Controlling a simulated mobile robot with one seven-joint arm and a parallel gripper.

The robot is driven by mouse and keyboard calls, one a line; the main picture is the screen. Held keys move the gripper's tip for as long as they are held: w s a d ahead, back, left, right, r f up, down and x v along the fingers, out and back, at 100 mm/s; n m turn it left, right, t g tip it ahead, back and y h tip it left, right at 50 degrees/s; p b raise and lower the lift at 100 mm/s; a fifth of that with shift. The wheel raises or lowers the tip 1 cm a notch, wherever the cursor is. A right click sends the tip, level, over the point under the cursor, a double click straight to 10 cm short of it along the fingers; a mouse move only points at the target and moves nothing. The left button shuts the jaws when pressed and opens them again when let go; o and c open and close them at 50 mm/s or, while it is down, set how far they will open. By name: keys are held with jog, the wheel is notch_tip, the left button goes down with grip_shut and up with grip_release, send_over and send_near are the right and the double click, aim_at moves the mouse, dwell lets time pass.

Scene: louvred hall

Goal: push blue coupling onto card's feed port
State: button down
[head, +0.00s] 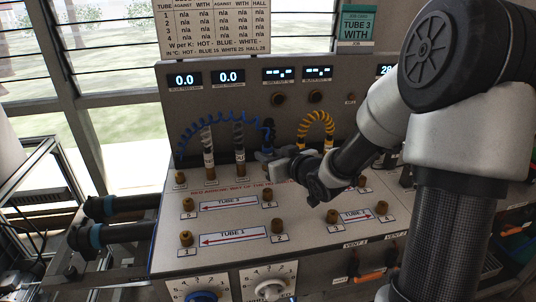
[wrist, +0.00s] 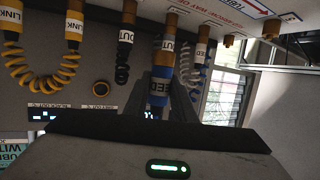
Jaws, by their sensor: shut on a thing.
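The job card (head: 356,27) at the back reads TUBE 3 WITH. My gripper (head: 277,157) is at the rear row of couplings, shut on the blue coupling. A blue coiled hose (head: 222,114) arches from the left of the row to near my gripper. The TUBE 3 strip (head: 230,203) has an arrow pointing left. Its brass ports stand bare at the left (head: 188,205) and right (head: 267,198). Whether the held coupling is seated on a port is unclear.
Yellow coiled hoses (head: 316,122) stand right of my gripper; a black coil (wrist: 124,60) shows in the wrist view. Grey-hosed couplings (head: 240,160) stand to the left. The TUBE 1 strip (head: 229,236) and TUBE 2 strip (head: 355,216) have bare ports. My arm hides the panel's right side.

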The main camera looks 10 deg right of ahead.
jog(key=shift+f+b, duration=1.6)
jog(key=shift+f, duration=0.7)
jog(key=shift+f+b, duration=0.3)
jog(key=shift+f, duration=0.05)
jog(key=shift+f+b, duration=1.1)
jog(key=shift+f, duration=0.25)
jog(key=c, duration=1.4)
grip_release()
jog(key=s+d+r+p, duration=0.1)
jog(key=s+r+p, duration=0.3)
jog(key=r+p, duration=0.1)
jog(key=shift+d+r+p, duration=0.2)
jog(key=shift+r+p, duration=0.15)
jog(key=shift+p, duration=0.05)
